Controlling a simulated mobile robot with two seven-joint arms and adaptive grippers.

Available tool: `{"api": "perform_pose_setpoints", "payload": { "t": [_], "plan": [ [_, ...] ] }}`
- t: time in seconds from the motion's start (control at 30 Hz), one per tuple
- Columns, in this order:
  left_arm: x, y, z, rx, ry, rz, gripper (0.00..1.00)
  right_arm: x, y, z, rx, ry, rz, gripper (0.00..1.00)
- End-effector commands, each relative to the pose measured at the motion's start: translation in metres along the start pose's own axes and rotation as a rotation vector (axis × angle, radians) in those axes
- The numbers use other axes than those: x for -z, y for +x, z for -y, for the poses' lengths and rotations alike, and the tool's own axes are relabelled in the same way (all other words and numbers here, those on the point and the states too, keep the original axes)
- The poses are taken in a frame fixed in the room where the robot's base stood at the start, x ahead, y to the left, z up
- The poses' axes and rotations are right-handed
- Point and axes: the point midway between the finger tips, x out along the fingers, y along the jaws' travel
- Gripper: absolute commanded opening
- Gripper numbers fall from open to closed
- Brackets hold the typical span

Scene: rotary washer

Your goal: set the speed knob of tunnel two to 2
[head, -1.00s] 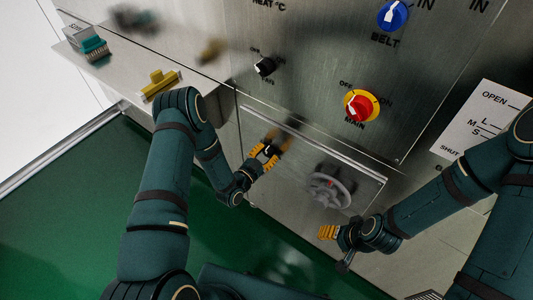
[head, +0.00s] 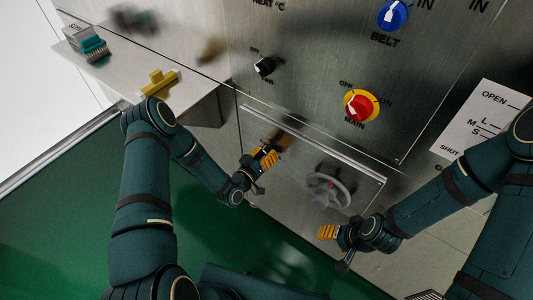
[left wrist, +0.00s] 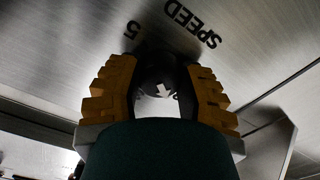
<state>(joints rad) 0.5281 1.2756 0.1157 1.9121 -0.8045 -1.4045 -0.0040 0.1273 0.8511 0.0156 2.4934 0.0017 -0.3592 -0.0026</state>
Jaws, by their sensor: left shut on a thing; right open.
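The dark round speed knob (left wrist: 158,72) sits on the brushed steel panel in the left wrist view, with a white arrow on its face. The lettering SPEED and a 5 show beyond it; other scale marks are mostly hidden by the fingers. My left gripper (left wrist: 160,88) has its two orange fingers on either side of the knob and is shut on it. In the head view, this left gripper (head: 266,158) is at the lower panel and its fingers hide the knob. My right gripper (head: 328,233) is open and empty, below the grey handwheel.
A grey handwheel (head: 328,187) sticks out right of my left gripper. Above are a black knob (head: 265,66), a red main switch (head: 359,106) on yellow and a blue belt switch (head: 393,15). A shelf (head: 190,97) at left holds a yellow piece (head: 158,83) and a brush (head: 94,47).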

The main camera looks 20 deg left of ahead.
Motion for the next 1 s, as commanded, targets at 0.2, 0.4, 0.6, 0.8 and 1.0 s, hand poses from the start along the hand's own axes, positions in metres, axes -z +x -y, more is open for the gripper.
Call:
{"api": "perform_pose_setpoints", "payload": {
  "t": [0.2,0.4,0.6,0.8,1.0],
  "plan": [
    [-0.0018,-0.0007,0.0,0.001,-0.069,0.005,0.02,0.0,0.0001,-0.0001,0.0,0.0,0.0,0.62],
    [-0.0021,-0.0006,-0.0004,0.0,-0.089,0.005,0.02,-0.0001,0.0001,-0.0001,0.0,0.0,0.0,0.62],
    [-0.0023,-0.0006,-0.0007,0.0,-0.09,0.006,0.02,0.0,0.0002,-0.0001,0.0,0.0,0.0,0.62],
    [-0.0025,-0.0006,-0.0008,0.0,-0.09,0.006,0.62,0.0,0.0002,-0.0001,0.0,0.0,0.0,0.62],
    [-0.0014,-0.0003,-0.0006,0.0,-0.089,0.004,0.74,0.0,0.0001,0.0,0.0,0.0,0.0,0.62]
  ]
}}
